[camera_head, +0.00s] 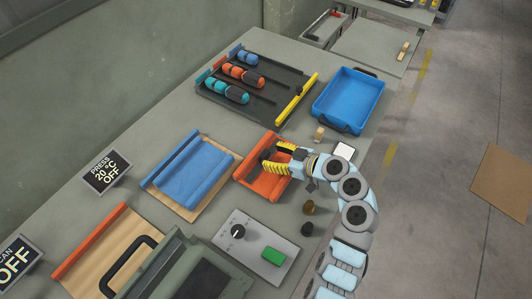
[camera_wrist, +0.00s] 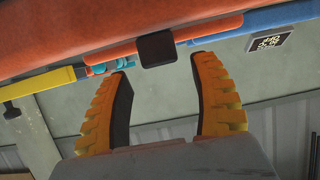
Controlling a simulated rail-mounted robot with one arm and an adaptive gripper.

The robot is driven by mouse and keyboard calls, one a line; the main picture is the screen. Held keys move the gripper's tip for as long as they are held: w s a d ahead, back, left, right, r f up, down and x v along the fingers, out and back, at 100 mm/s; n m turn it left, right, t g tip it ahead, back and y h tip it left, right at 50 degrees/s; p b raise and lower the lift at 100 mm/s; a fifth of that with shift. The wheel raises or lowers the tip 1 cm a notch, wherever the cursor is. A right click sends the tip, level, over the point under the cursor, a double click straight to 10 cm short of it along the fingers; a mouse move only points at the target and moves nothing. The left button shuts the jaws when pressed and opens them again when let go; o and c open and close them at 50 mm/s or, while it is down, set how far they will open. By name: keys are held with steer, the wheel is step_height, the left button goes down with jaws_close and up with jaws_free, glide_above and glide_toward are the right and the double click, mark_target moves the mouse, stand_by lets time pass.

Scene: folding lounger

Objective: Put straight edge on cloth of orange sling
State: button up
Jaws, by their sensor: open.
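The straight edge appears to be the yellow bar with a dark grip (camera_head: 295,99) along the right side of the dark rack. What looks like the same yellow bar shows at the left of the wrist view (camera_wrist: 40,84). The orange sling (camera_head: 262,187) lies on the table, with its cloth partly hidden under my gripper. Its orange surface fills the top of the wrist view (camera_wrist: 70,42). My gripper (camera_head: 270,157) is open over the sling. A small black block (camera_wrist: 157,48) on an orange bar shows between and beyond my fingertips; I cannot tell if they touch it.
A blue sling (camera_head: 192,172) lies to the left. The dark rack (camera_head: 220,105) holds several capsule-shaped rolls. A blue tray (camera_head: 349,96) stands at the back right. A grey panel with a knob and green button (camera_head: 273,256) and small blocks lie near the front edge.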

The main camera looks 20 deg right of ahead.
steer(key=v, duration=0.8)
steer(key=shift+s, duration=0.1)
